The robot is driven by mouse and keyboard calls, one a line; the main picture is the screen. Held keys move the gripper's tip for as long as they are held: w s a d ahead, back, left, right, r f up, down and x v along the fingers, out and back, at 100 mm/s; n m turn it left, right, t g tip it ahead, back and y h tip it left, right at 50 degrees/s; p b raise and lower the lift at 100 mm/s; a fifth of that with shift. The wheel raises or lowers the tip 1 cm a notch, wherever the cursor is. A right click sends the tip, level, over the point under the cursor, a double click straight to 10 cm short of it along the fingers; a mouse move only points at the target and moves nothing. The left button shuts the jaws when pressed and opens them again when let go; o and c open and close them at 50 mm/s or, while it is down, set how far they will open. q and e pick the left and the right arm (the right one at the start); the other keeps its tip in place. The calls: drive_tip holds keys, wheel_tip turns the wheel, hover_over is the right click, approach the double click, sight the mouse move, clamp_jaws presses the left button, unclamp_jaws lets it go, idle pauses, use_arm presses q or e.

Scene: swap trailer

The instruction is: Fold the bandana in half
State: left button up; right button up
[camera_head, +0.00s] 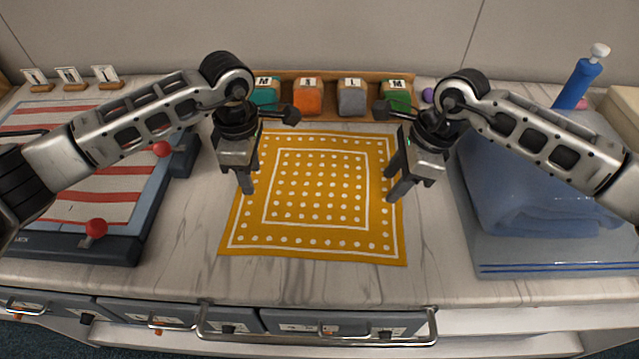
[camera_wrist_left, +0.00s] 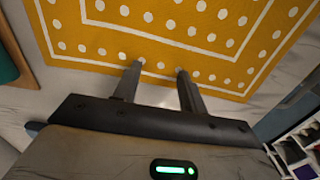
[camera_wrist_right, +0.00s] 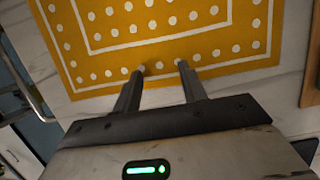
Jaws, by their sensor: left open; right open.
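The bandana (camera_head: 315,237) is a yellow-orange square with white dots and white border lines. It lies flat and spread out on the marble counter. My left gripper (camera_head: 247,190) is open and empty over its left edge; the bandana also shows in the left wrist view (camera_wrist_left: 170,50), ahead of the fingertips. My right gripper (camera_head: 393,192) is open and empty at its right edge; the bandana also fills the upper part of the right wrist view (camera_wrist_right: 150,50). Whether the fingertips touch the cloth cannot be told.
A striped board with red knobs (camera_head: 95,229) is at the left. The counter in front (camera_head: 300,285) is clear.

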use_arm(q)
drive_tip(key=shift+f, duration=0.1)
clamp_jaws()
use_arm(e)
drive_tip(key=shift+f, duration=0.1)
clamp_jaws()
